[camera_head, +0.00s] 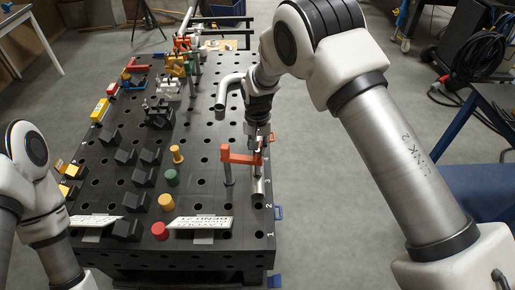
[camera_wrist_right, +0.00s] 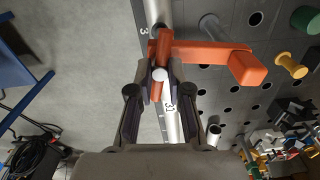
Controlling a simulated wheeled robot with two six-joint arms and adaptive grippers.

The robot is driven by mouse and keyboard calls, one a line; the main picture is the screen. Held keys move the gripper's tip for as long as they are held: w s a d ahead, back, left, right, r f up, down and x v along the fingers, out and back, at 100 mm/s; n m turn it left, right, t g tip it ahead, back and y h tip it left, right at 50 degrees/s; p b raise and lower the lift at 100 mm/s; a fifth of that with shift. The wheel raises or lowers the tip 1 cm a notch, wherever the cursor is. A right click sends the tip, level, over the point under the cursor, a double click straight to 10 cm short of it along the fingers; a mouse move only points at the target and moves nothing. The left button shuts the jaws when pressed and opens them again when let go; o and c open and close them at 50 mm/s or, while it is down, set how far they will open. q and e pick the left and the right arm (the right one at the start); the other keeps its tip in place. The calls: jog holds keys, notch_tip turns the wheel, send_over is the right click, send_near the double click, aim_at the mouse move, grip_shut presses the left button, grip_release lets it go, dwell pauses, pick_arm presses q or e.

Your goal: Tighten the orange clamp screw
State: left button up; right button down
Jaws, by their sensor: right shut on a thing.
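The orange clamp (camera_head: 238,156) stands near the right edge of the black table, on a grey post. In the right wrist view, its orange arm (camera_wrist_right: 215,51) runs to the right from the orange clamp screw (camera_wrist_right: 163,46). A pale round end shows at the screw, between the fingers. My right gripper (camera_head: 260,138) points down over the screw. In the wrist view, its fingers (camera_wrist_right: 160,82) are shut on the screw from both sides.
The perforated black table (camera_head: 205,172) carries several dark blocks and coloured pegs to the left. A bent silver tube (camera_head: 228,88) stands behind the clamp. White sign plates (camera_head: 203,224) lie at the near end. A blue bench (camera_head: 483,190) stands on the right.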

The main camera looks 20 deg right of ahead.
jog(key=shift+f+m+b, duration=0.15)
jog(key=shift+m+b, duration=0.45)
jog(key=shift+m, duration=1.1)
jog(key=shift+m+b, duration=0.55)
jog(key=shift+m, duration=1.45)
jog(key=shift+m+b, duration=0.35)
jog(key=shift+m, duration=3.45)
jog(key=shift+m+b, duration=0.45)
jog(key=shift+m, duration=3.25)
jog(key=shift+m+b, duration=0.3)
jog(key=shift+m, duration=3.4)
